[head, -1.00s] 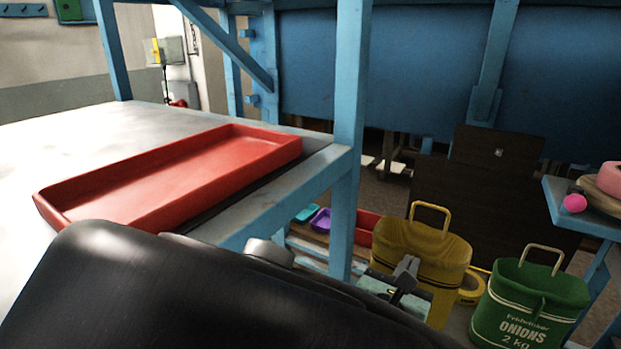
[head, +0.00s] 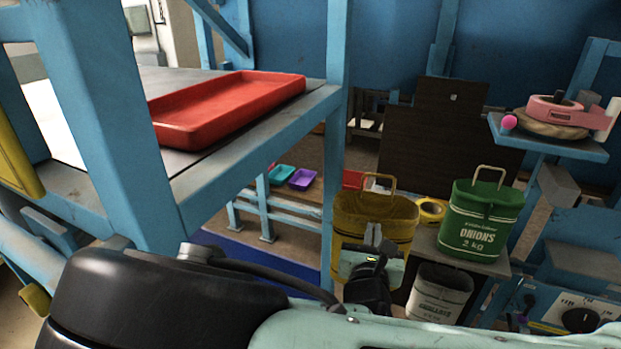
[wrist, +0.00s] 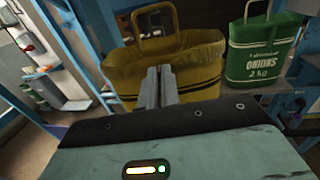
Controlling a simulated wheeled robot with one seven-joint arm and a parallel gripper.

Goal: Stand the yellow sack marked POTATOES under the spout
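The yellow sack (head: 372,215) stands upright with its handle loop up, left of the green sack. It has dark stripes; no lettering on it is readable from here. It fills the upper middle of the wrist view (wrist: 195,65). My gripper (head: 374,236) is in front of the sack, and its fingers (wrist: 158,72) lie close together, pointing at the sack's front. No cloth shows between them, and I cannot tell whether they touch the sack. The gripper hides the sack's lower front. I cannot make out a spout.
A green ONIONS sack (head: 480,222) and a yellow tape roll (head: 430,211) are on a shelf (head: 489,264). A pale sack (head: 440,292) is below. A blue post (head: 335,150) and a bench with a red tray (head: 225,108) are left. A pink tape dispenser (head: 553,112) is at right.

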